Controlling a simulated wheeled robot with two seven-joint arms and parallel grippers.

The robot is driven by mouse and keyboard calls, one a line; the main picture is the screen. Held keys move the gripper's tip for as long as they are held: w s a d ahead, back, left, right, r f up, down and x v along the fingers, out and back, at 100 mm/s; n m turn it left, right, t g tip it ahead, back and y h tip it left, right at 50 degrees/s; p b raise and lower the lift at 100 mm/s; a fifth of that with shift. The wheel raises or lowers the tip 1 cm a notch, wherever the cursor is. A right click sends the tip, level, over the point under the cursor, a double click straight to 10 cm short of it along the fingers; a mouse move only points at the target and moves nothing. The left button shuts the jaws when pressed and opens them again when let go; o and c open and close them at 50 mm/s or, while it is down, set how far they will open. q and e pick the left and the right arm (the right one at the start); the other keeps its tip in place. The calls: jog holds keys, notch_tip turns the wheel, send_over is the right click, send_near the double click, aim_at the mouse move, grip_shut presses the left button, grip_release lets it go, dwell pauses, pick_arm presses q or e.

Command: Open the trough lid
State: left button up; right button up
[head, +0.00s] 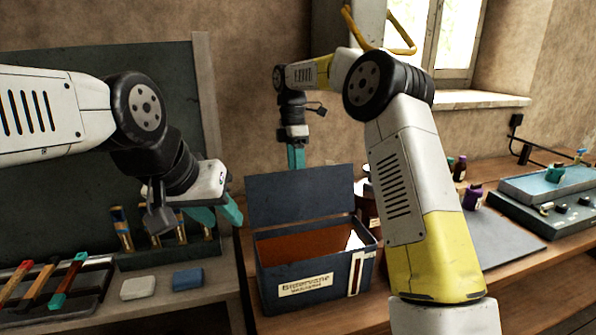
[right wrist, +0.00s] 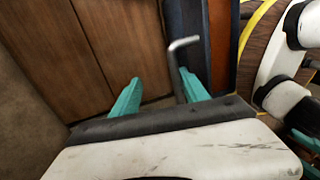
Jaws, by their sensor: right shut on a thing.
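The trough (head: 268,288) is a dark blue box with a paper label and a rust-brown inside. Its lid (head: 300,195) stands up at the back, so the trough is open. My right gripper (head: 295,157) points down at the lid's top edge, its fingertips partly hidden behind it. In the right wrist view, its teal fingers (right wrist: 160,95) flank a bent grey rod (right wrist: 180,62) beside the blue lid (right wrist: 184,28). It is shut on the lid, though the contact is hard to see. My left gripper (head: 215,212) is open and empty, left of the trough.
Left of the trough, a bench holds brushes (head: 122,230), a white block (head: 138,288), a blue block (head: 187,279) and a rack of coloured-handled tools (head: 40,285). Purple bottles (head: 472,197) and a grey machine (head: 560,192) stand to the right. My right arm crosses in front of the trough's right side.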

jog(key=shift+r, duration=0.15)
dwell(0.3)
jog(key=v, duration=0.7)
jog(key=shift+r, duration=0.25)
jog(key=shift+r, duration=0.1)
jog(key=s+d+r+m+t+y, duration=0.1)
jog(key=s+d+r+m+t, duration=0.1)
jog(key=s+d+r+m, duration=0.4)
jog(key=s+d+r+m+t+y, duration=0.1)
jog(key=s+d+m+t, duration=0.1)
jog(key=s+d+m, duration=0.35)
jog(key=s+d+f+m+t, duration=0.1)
jog(key=s+f+m, duration=0.2)
jog(key=s, duration=0.3)
jog(key=s+d+f+m+t, duration=0.2)
jog(key=s+f+m, duration=0.1)
jog(key=s, duration=0.4)
jog(key=s+d+f+m+t+y, duration=0.1)
jog(key=s+d+f+m, duration=0.1)
jog(key=s, duration=0.4)
jog(key=shift+s+f+m, duration=0.2)
jog(key=shift+f+m, duration=0.5)
jog(key=shift+m, duration=0.05)
